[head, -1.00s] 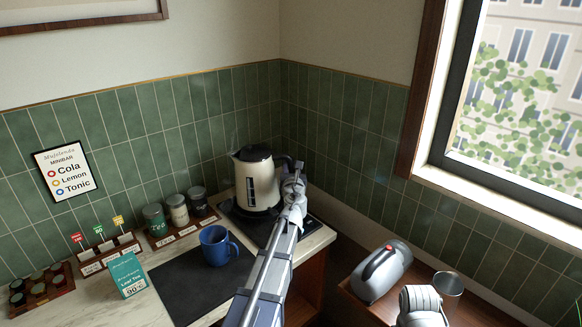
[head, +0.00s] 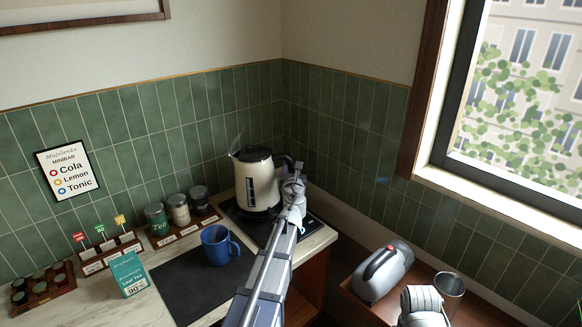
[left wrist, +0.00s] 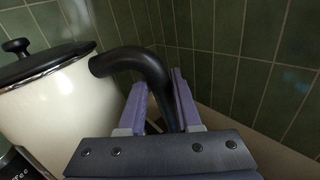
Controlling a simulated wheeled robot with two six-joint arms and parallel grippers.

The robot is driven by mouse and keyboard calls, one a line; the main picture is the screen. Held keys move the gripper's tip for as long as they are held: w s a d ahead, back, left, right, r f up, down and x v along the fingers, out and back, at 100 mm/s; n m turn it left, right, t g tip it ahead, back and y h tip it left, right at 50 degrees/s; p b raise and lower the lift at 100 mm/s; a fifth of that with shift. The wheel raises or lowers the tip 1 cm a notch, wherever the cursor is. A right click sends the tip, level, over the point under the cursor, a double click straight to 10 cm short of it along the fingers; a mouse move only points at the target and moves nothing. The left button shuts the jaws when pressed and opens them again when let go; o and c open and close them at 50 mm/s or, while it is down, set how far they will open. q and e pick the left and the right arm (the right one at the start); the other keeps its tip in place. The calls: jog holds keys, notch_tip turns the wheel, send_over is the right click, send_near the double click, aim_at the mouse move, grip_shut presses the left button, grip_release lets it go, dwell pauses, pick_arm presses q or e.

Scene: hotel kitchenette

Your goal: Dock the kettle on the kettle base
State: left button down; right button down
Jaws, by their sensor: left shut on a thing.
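The cream kettle (head: 255,182) with a black lid and dark window stands upright over the dark kettle base (head: 262,226) at the back corner of the counter. Faint steam rises at its spout. My left gripper (head: 294,178) is at the kettle's right side, shut on its black handle. In the left wrist view the handle (left wrist: 150,72) passes between the two fingers (left wrist: 155,105), with the cream body (left wrist: 62,105) to the left. The kettle's underside is hidden, so I cannot tell whether it is fully seated.
A blue mug (head: 217,245) stands on a dark mat (head: 185,284) in front of the kettle. Canisters (head: 179,210) in a rack and a teal tea box (head: 130,273) are to the left.

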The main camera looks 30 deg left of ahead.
pick_arm(q)
jog(key=shift+f+b, duration=0.25)
jog(key=shift+b, duration=0.1)
dwell(0.6)
jog(key=c, duration=0.9)
grip_release()
jog(key=shift+s, duration=0.1)
jog(key=v, duration=1.1)
jog(key=shift+r, duration=0.1)
